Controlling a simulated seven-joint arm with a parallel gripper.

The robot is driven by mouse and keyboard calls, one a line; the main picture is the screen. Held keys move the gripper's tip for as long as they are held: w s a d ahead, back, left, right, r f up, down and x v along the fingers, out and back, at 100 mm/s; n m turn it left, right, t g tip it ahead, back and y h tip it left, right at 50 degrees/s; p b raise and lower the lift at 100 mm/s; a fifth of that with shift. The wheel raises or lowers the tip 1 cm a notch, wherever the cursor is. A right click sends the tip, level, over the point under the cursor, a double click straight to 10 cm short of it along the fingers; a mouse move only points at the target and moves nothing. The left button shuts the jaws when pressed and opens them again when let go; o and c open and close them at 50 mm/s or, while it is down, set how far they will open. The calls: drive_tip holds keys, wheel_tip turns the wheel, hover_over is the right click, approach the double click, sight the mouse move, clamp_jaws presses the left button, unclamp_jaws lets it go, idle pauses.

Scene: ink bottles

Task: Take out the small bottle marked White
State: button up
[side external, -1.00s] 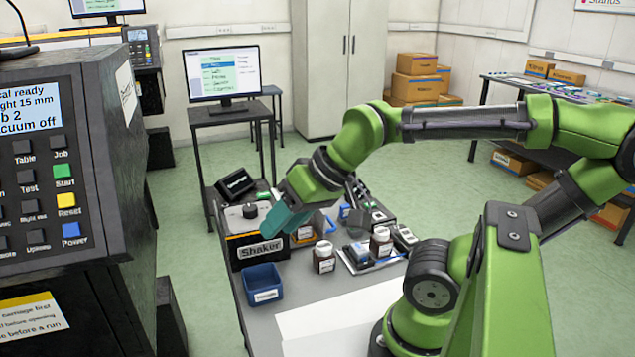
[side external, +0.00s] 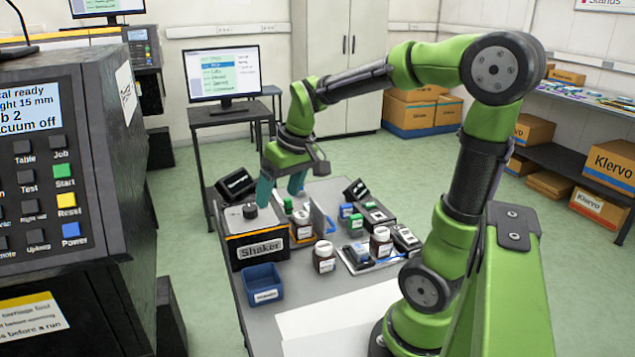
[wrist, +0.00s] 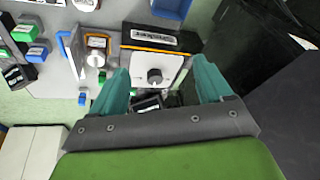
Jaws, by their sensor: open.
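I cannot read the mark White on any bottle. Brown jars with pale lids stand on the table in the side view: one at the front (side external: 325,258), one on the grey tray (side external: 381,243), one by the shaker (side external: 301,226). Small green and blue bottles (side external: 355,224) stand behind the tray; their labels are too small to read. My gripper (side external: 281,188) is open and empty, pointing down above the back of the shaker (side external: 258,240). In the wrist view its fingers are spread, with the shaker's knob (wrist: 154,76) showing between them.
A blue bin (side external: 263,284) labelled in small print stands at the front left of the table. Dark boxes (side external: 236,185) stand behind the shaker. White sheets (side external: 320,325) lie on the near table. A tall control panel (side external: 45,180) stands at the left.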

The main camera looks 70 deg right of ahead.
drive_tip(key=w+d+f+n+g, duration=0.1)
drive_tip(key=w+d+f+n, duration=0.15)
drive_tip(key=d, duration=0.35)
drive_tip(key=w+d+f+n+g, duration=0.1)
drive_tip(key=d+n+g, duration=0.15)
drive_tip(key=d, duration=0.45)
drive_tip(key=n, duration=0.4)
hover_over(302, 215)
drive_tip(key=n, duration=0.4)
drive_tip(key=f, duration=1)
drive_tip(key=shift+w+d+f, duration=0.25)
drive_tip(key=shift+d+f, duration=0.1)
drive_tip(key=shift+f, duration=0.05)
drive_tip(key=shift+s+a+f, duration=0.1)
drive_tip(key=shift+a+f, duration=0.05)
drive_tip(key=shift+f, duration=1.2)
drive_tip(key=shift+s+a+f, duration=0.1)
drive_tip(key=shift+f, duration=1.25)
drive_tip(key=shift+c, duration=0.4)
drive_tip(key=c, duration=1.2)
wheel_tip(302, 215, up, 11)
drive_tip(key=shift+r, duration=0.2)
